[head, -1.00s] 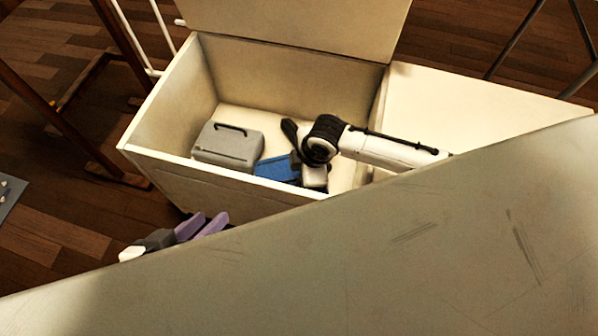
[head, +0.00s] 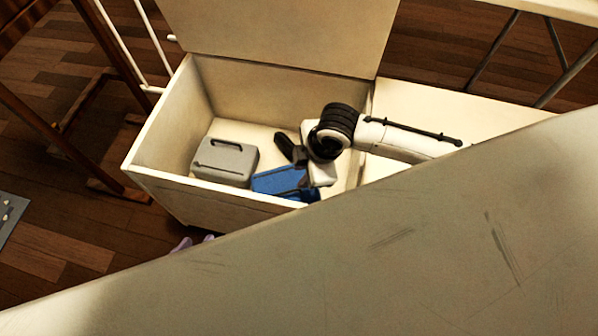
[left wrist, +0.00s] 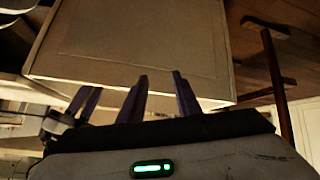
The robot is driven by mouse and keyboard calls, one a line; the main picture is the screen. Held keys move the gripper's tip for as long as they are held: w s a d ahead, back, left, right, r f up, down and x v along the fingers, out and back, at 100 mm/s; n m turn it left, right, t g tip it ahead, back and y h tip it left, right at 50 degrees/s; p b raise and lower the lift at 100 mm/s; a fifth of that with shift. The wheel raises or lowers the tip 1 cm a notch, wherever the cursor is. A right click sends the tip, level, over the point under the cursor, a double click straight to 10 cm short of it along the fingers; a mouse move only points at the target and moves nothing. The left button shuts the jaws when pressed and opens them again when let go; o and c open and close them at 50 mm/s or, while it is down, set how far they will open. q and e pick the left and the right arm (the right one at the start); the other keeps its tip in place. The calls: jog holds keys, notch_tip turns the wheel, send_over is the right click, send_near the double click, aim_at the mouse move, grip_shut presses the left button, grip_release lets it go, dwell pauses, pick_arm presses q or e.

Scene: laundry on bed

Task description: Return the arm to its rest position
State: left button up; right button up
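My left gripper (head: 193,242) shows only as two purple fingertips above the edge of the pale grey surface, outside the box's front wall. In the left wrist view its fingers (left wrist: 160,98) stand apart with nothing between them, facing a pale panel. My right arm, white with a black ribbed wrist, reaches into the open cream box (head: 235,198) from the right. My right gripper (head: 297,160) points down inside, beside a blue object (head: 278,181). I cannot tell whether its fingers are open or touch that object.
A grey case (head: 225,163) with a handle lies at the left in the box. The raised lid (head: 280,35) stands behind. A large pale grey surface (head: 330,270) fills the foreground and hides much of my left arm. A wooden frame (head: 62,145) stands at left on the wood floor.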

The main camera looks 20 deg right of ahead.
jog(key=shift+s+r, duration=0.1)
jog(key=shift+r, duration=0.2)
dwell(0.4)
